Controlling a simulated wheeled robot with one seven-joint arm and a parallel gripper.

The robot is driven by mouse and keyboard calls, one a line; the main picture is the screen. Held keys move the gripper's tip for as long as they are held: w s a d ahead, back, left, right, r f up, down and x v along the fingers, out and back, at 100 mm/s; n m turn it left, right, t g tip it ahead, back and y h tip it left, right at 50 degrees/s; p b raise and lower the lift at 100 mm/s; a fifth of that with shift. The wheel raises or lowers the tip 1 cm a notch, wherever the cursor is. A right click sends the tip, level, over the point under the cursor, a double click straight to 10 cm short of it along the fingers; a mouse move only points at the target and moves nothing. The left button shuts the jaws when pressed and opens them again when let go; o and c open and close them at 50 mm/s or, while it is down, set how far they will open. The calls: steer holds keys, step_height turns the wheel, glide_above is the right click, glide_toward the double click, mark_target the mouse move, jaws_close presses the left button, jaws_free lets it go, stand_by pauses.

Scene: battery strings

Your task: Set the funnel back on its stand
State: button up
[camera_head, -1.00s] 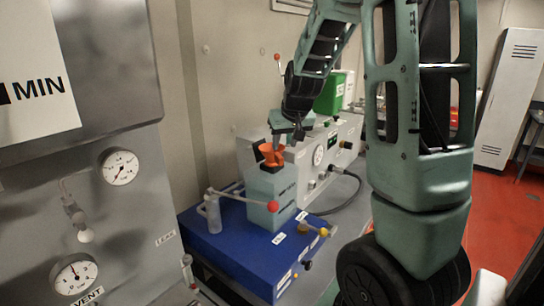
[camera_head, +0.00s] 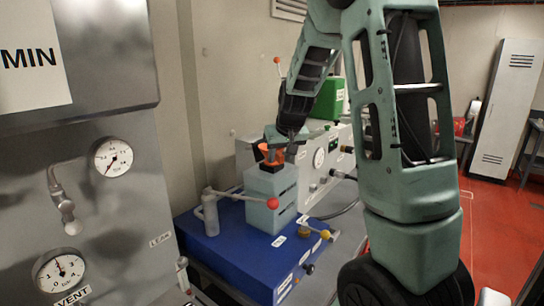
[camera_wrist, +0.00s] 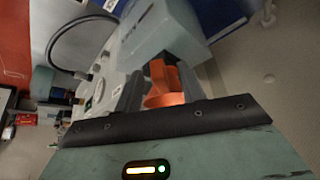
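The orange funnel (camera_head: 271,153) is at the top of a grey-blue block (camera_head: 271,195) in the head view. My gripper (camera_head: 282,140) is over it from above. In the wrist view my gripper's two fingers (camera_wrist: 164,82) lie on either side of the funnel (camera_wrist: 165,99), which fills the space between them; they look shut on it. The block (camera_wrist: 155,35) is just beyond the fingertips. I cannot tell whether the funnel's lower end touches the block. I cannot make out a separate funnel stand.
A grey instrument panel (camera_head: 325,160) and a green box (camera_head: 328,98) are behind. A gauge cabinet (camera_head: 80,180) fills the left.

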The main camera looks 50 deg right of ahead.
jaws_close()
steer(key=shift+r, duration=0.1)
steer(key=shift+r+p, duration=1.5)
steer(key=shift+r, duration=0.45)
